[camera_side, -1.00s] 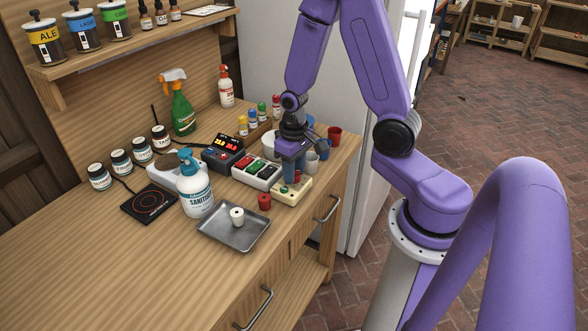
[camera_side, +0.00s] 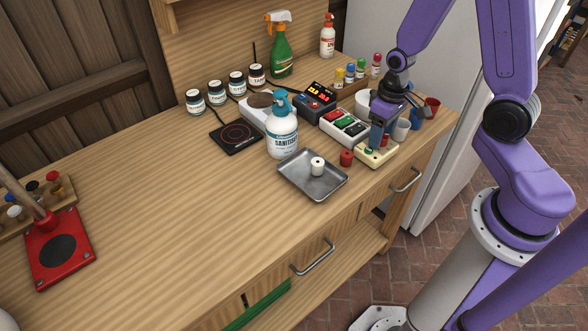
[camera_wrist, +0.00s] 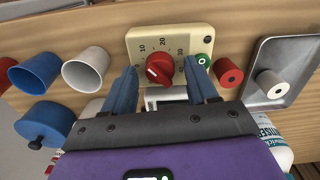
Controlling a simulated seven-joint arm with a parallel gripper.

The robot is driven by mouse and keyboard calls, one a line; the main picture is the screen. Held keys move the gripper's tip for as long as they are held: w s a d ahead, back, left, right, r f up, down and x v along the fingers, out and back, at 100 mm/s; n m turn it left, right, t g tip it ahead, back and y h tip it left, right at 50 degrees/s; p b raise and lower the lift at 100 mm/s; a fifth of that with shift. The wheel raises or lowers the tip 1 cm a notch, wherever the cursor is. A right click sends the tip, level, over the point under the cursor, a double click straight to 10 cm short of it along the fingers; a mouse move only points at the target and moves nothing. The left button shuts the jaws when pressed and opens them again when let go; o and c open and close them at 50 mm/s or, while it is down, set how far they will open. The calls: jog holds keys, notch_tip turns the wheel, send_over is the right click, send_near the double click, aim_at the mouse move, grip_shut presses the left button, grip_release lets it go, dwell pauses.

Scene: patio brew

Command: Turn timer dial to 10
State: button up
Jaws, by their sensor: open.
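The timer is a cream box (camera_side: 376,160) near the front right of the wooden counter. My gripper (camera_wrist: 162,78) is open, pointing down over the timer. Its two blue fingers stand on either side of the dial in the wrist view, with gaps showing. The exact number the dial points to is hard to read. In the side view my gripper (camera_side: 377,138) hides part of the timer.
A metal tray (camera_side: 300,187) holding a white weight and a red weight (camera_side: 346,158) stand left of the timer. A switch box (camera_side: 343,127) is behind it. A sanitizer bottle (camera_side: 282,137) is near the tray. Cups (camera_wrist: 86,69) stand beside the timer, close to my gripper.

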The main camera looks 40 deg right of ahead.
jog(key=n, duration=0.3)
jog(key=shift+s, duration=0.2)
jog(key=n, duration=0.4)
jog(key=shift+w, duration=0.1)
jog(key=shift+r+n, duration=0.25)
jog(key=shift+n, duration=0.15)
notch_tip(320, 180, up, 17)
jog(key=s+a+f+n, duration=0.2)
jog(key=s+a, duration=0.4)
jog(key=s, duration=0.3)
jog(key=s+a+f+n, duration=0.1)
jog(key=s+a+n, duration=0.1)
jog(key=s+a, duration=0.5)
jog(key=w+a+f+n+t+h, duration=0.1)
jog(key=w+a+f+n+h, duration=0.2)
jog(key=w+a+h, duration=0.2)
jog(key=w+a+f+n+t+h, duration=0.1)
jog(key=w+a+f+n+h, duration=0.3)
jog(key=w+a, duration=0.6)
jog(key=shift+w+a+f+t+h, duration=0.25)
jog(key=shift+a+t+h, duration=0.15)
jog(key=shift+a+h, duration=0.9)
